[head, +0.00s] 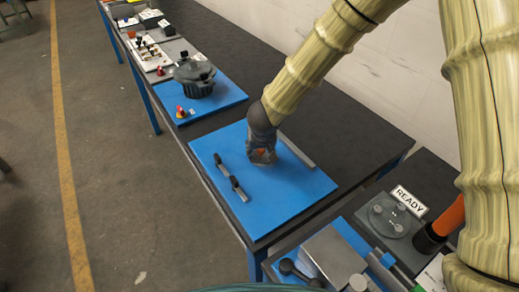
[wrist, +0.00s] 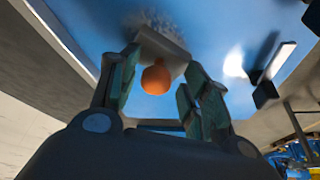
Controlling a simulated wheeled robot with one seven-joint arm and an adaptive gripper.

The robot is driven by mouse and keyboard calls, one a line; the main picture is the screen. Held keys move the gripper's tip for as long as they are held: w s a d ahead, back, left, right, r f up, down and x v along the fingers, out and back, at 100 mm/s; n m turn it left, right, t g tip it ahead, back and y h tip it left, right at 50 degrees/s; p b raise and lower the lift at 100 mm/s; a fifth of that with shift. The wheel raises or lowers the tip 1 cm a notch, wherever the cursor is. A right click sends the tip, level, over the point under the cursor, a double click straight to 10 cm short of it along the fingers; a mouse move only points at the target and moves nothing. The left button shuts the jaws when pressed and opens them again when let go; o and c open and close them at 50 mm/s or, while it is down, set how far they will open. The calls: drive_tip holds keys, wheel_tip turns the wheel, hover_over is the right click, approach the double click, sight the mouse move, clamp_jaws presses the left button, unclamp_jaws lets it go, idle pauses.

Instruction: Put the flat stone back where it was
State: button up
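My gripper (head: 262,153) is low over the blue board (head: 300,195), pointing down. In the wrist view its two fingers (wrist: 160,82) stand apart, one on each side of an orange ball-like knob (wrist: 156,79). Gaps show between the knob and both fingers. The knob sits in front of a pale grey block (wrist: 163,50), and I cannot tell whether the two are joined. In the head view only a bit of orange shows at the gripper. I see nothing that I can surely name as the flat stone.
Two dark-ended bars (head: 238,188) lie left of my gripper on the board. A long grey strip (head: 297,151) lies close on its right. A dark round housing (head: 194,76) stands on a farther blue board. A READY sign (head: 409,201) stands at the near right.

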drive_tip(key=p+v, duration=0.1)
drive_tip(key=v, duration=1.1)
drive_tip(key=shift+s+a, duration=0.1)
idle(0.4)
